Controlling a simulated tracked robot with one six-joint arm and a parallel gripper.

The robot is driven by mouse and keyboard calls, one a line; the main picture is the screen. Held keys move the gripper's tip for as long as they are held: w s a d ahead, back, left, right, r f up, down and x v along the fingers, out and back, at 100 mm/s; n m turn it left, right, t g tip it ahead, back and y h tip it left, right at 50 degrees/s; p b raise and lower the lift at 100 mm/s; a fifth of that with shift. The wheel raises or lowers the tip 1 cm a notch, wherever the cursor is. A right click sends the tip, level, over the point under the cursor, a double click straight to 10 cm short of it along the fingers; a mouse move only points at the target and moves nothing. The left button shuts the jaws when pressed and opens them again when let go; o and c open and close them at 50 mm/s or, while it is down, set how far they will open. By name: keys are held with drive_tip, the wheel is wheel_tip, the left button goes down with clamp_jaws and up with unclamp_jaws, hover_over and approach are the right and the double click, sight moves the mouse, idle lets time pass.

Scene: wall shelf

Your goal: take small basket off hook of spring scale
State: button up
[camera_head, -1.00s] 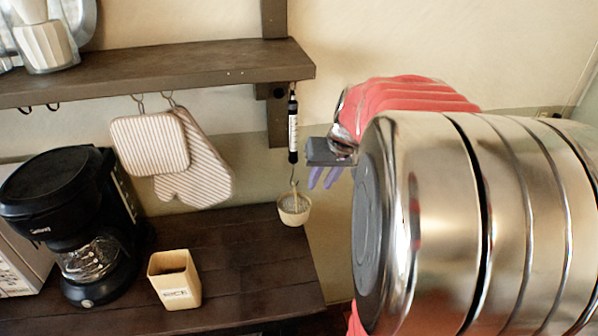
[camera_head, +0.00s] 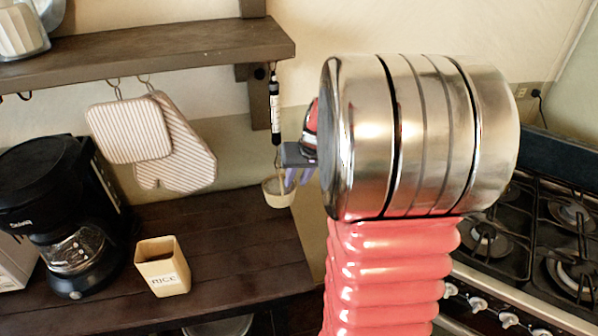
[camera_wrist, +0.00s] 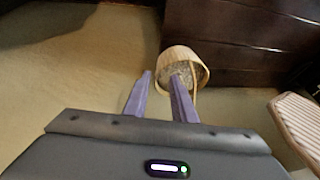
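The spring scale (camera_head: 275,104) is a black tube with a white label, hanging below the shelf end in the head view. The small basket (camera_head: 279,199), pale and round, hangs from its lower hook. It also shows in the wrist view (camera_wrist: 203,72), tilted, with grainy contents inside. My gripper (camera_head: 298,178) is just right of the basket, its purple fingers by the rim. In the wrist view the fingers (camera_wrist: 161,76) are apart. The right finger overlaps the basket's opening and handle; the left finger is outside it. Whether they touch is unclear. The hook is hidden there.
The shelf (camera_head: 150,48) is above, with striped oven mitts (camera_head: 180,150) hanging left of the scale. A coffee maker (camera_head: 65,210) and a rice container (camera_head: 163,266) stand on the dark counter (camera_head: 235,250). A gas stove (camera_head: 520,240) is at right.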

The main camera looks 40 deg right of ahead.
sight(293, 184)
drive_tip(key=shift+x, duration=2.4)
drive_tip(key=shift+c, duration=0.2)
clamp_jaws()
drive_tip(key=shift+r, duration=0.15)
drive_tip(key=shift+s+d+r, duration=0.1)
drive_tip(key=shift+d+r, duration=0.05)
drive_tip(key=shift+r, duration=0.4)
